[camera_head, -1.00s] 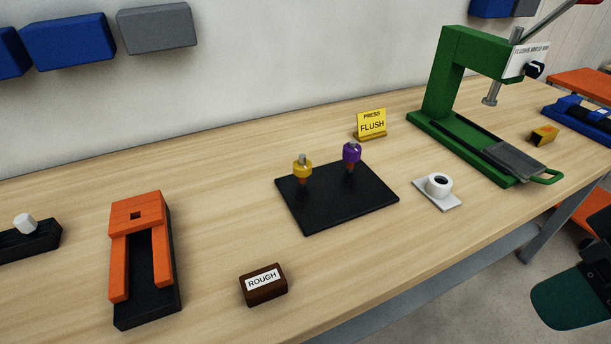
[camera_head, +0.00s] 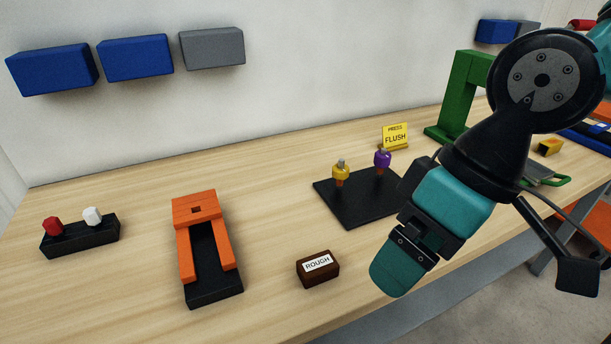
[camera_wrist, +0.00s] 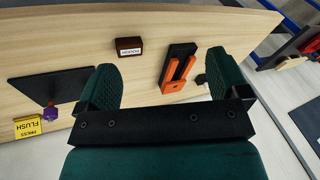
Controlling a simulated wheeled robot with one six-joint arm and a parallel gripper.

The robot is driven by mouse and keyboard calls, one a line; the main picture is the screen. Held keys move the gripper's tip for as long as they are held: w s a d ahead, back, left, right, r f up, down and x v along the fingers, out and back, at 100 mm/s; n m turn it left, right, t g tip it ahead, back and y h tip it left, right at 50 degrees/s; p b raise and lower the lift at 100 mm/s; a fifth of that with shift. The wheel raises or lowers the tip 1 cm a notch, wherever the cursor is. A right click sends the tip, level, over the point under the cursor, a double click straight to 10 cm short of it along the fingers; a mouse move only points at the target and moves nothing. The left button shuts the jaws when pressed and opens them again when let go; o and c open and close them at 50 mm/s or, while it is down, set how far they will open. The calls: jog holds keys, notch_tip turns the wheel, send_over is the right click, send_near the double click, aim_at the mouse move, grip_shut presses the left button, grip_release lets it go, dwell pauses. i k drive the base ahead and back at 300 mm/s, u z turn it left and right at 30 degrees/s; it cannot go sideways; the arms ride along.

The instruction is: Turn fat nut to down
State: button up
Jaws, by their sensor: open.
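I cannot tell for sure which piece is the fat nut. A red faceted piece (camera_head: 52,224) and a white faceted piece (camera_head: 92,216) sit on a low black block (camera_head: 82,240) at the far left of the bench. A yellow piece (camera_head: 340,172) and a purple piece (camera_head: 382,158) stand upright on a black mat (camera_head: 345,205); the purple one also shows in the wrist view (camera_wrist: 50,114). My gripper (camera_head: 400,270) hangs over the bench's front edge, right of the ROUGH block. In the wrist view my gripper (camera_wrist: 163,62) is open, with nothing between its fingers.
An orange fixture with a black base (camera_head: 205,250) stands between the black block and the brown ROUGH block (camera_head: 318,268). A yellow FLUSH sign (camera_head: 395,136) and a green press (camera_head: 462,95) stand further back right. Bare wood lies behind the orange fixture.

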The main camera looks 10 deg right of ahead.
aim_at(339, 174)
jog(key=z, duration=1)
jog(key=i, duration=0.2)
jog(key=u, duration=1.1)
jog(key=k, duration=0.5)
jog(key=u, duration=1.4)
jog(key=i, duration=1.2)
jog(key=z, duration=0.35)
